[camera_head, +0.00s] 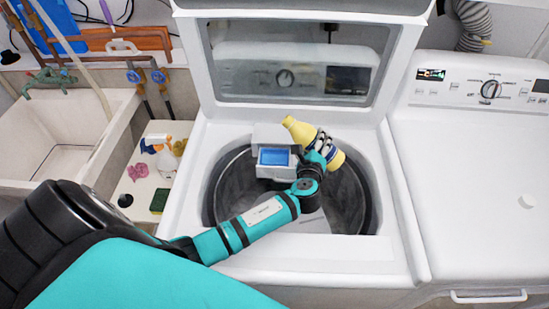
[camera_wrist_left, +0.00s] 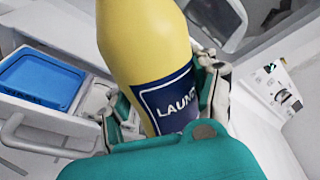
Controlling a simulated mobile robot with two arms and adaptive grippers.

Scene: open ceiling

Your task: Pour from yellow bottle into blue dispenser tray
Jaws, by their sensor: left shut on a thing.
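The yellow bottle (camera_head: 299,131) is tilted over the open washer tub, its narrow end toward the upper left in the head view. My left gripper (camera_head: 324,150) is shut around its body. In the left wrist view the bottle (camera_wrist_left: 145,40) fills the middle, with a dark blue label reading "LAUN", and fingers of my left gripper (camera_wrist_left: 165,100) lie on both sides. The blue dispenser tray (camera_head: 273,156) sits in a white drawer, below and left of the bottle's narrow end. The tray also shows at the left of the wrist view (camera_wrist_left: 42,80). No liquid stream is visible. My right gripper is not in view.
The washer lid (camera_head: 290,75) stands raised behind the tub (camera_head: 350,200). A second white machine (camera_head: 470,190) is at the right. A sink (camera_head: 60,140) is at the left, beside a small shelf with a spray bottle (camera_head: 163,158) and a sponge (camera_head: 159,201).

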